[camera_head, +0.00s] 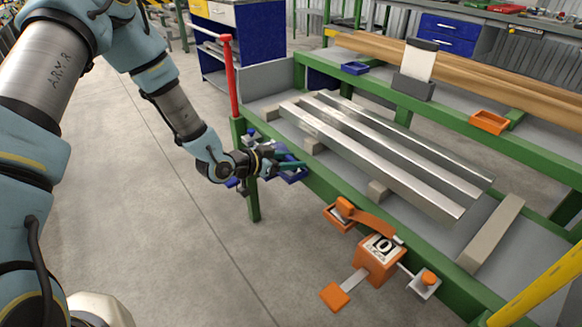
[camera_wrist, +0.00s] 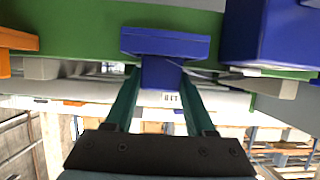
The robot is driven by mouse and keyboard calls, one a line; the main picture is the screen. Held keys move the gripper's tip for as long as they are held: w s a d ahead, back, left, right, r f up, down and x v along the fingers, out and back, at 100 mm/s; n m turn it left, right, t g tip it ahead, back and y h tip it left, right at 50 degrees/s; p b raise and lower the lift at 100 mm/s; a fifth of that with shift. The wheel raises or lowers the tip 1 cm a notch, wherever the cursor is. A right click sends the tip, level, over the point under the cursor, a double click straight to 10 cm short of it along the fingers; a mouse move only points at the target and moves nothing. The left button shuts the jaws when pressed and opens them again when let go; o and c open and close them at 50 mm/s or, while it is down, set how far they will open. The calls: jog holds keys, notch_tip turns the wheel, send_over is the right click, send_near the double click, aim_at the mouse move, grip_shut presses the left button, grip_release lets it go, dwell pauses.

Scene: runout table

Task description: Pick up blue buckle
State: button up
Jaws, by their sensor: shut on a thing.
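The blue buckle (camera_wrist: 165,43) is in the upper middle of the wrist view, a wide blue bar with a narrower block below it. The block sits between the two teal fingers of my gripper (camera_wrist: 161,78), which is shut on it. In the head view my gripper (camera_head: 290,164) is at the green table's near side, close to its left corner leg. Blue parts (camera_head: 294,177) show just below the fingers there. The buckle is against or very near the green rail; I cannot tell whether it is still attached.
A larger blue block (camera_wrist: 268,35) stands right of the buckle in the wrist view. The runout table (camera_head: 335,190) carries long metal bars (camera_head: 380,155). An orange clamp-like device (camera_head: 378,260) sits on its near edge. A red post (camera_head: 229,78) rises at the left corner. Floor is clear at left.

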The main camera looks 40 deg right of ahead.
grip_shut()
dwell(0.3)
